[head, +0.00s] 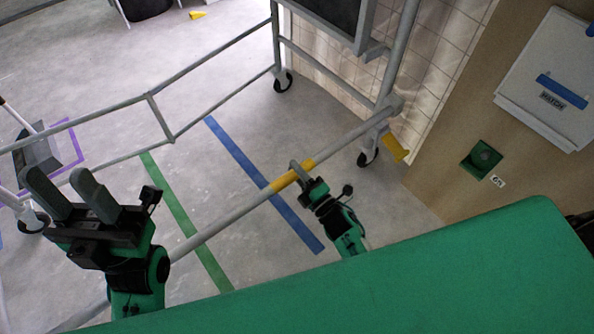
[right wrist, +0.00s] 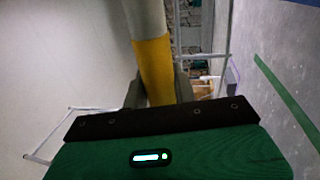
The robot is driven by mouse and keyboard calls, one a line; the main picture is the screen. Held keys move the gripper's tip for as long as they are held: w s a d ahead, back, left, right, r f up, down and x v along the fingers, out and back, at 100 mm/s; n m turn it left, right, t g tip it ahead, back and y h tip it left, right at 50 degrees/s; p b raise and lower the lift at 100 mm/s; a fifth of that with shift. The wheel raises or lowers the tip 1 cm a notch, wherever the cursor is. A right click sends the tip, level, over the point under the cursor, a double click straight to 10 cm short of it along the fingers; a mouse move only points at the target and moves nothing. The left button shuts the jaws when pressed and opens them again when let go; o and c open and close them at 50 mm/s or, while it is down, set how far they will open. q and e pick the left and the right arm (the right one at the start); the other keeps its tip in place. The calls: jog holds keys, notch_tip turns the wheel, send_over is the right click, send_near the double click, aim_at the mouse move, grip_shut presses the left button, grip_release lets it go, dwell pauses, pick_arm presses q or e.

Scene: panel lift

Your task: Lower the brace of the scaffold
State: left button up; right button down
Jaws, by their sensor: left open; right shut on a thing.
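The brace of the scaffold is a long grey bar (head: 235,216) with a yellow band (head: 293,174). It runs diagonally across the head view from lower left to the scaffold post at upper right. My right gripper (head: 298,170) is shut on the brace at the yellow band. In the right wrist view the yellow band (right wrist: 154,70) lies between the fingers. My left gripper (head: 62,188) is open and empty, with its fingers pointing up in the picture, left of the brace's lower part. The brace's lower left end is partly hidden behind my left arm.
The scaffold frame (head: 152,115) stands on castors (head: 283,82). Blue tape (head: 235,150) and green tape (head: 170,190) mark the floor. A tan wall with a white box (head: 548,80) and a green socket (head: 482,159) is at right. A dustpan (head: 38,152) lies at left.

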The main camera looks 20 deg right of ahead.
jog(key=shift+s+f, duration=0.15)
jog(key=shift+f, duration=0.4)
jog(key=c, duration=1.3)
grip_release()
jog(key=shift+o, duration=0.8)
jog(key=shift+r, duration=0.1)
jog(key=shift+d, duration=0.1)
